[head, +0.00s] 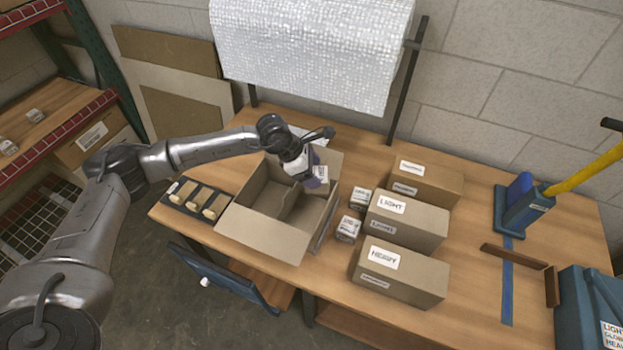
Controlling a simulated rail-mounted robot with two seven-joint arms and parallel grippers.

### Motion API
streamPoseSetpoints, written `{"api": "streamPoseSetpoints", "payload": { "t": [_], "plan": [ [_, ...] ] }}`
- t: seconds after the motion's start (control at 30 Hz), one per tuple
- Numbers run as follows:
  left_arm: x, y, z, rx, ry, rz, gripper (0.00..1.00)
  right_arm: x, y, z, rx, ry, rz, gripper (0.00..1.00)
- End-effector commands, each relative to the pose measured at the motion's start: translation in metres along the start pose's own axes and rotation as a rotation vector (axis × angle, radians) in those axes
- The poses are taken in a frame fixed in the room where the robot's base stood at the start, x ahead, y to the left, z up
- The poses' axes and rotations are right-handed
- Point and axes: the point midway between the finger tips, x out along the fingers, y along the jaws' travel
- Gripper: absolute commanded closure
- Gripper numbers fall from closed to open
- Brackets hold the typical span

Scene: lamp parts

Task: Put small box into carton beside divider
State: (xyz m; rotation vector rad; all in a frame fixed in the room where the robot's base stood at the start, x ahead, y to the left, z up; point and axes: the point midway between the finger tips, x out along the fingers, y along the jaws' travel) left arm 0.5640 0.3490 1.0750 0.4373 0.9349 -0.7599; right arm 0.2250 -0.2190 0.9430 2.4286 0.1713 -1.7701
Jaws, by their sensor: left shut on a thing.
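The open carton (262,240) stands on the left part of the wooden table. A cardboard divider (291,212) stands inside it and splits the space. My left gripper (310,176) reaches over the carton's back right part and is shut on a small box (321,175), white with a purple part. The gripper partly covers the box, and I cannot tell how far it is below the carton's rim. Two more small boxes, one (360,198) behind the other (348,229), stand on the table right of the carton. My right gripper is not in view.
Several long brown boxes, labelled LIGHT (407,222) and HEAVY (399,275) among them, stand right of the small boxes. A black tray (181,192) with tan pieces lies left of the carton. A bubble-wrap roll (310,50) hangs behind. A blue tool with a yellow handle (584,171) stands right.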

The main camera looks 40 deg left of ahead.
Motion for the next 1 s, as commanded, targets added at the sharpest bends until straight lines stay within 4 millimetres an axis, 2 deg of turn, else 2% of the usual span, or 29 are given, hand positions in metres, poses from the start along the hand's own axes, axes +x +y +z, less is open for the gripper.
{"api": "streamPoseSetpoints", "payload": {
  "t": [0.23,0.53,1.0],
  "plan": [
    [0.006,0.002,-0.006,-0.001,0.001,-0.002,0.71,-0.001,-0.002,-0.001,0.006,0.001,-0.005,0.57],
    [0.034,0.002,-0.024,-0.001,0.001,0.000,0.71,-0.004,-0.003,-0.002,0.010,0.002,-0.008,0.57],
    [0.040,0.002,-0.028,0.000,-0.001,0.000,0.71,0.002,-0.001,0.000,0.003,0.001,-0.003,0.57]
  ]
}}
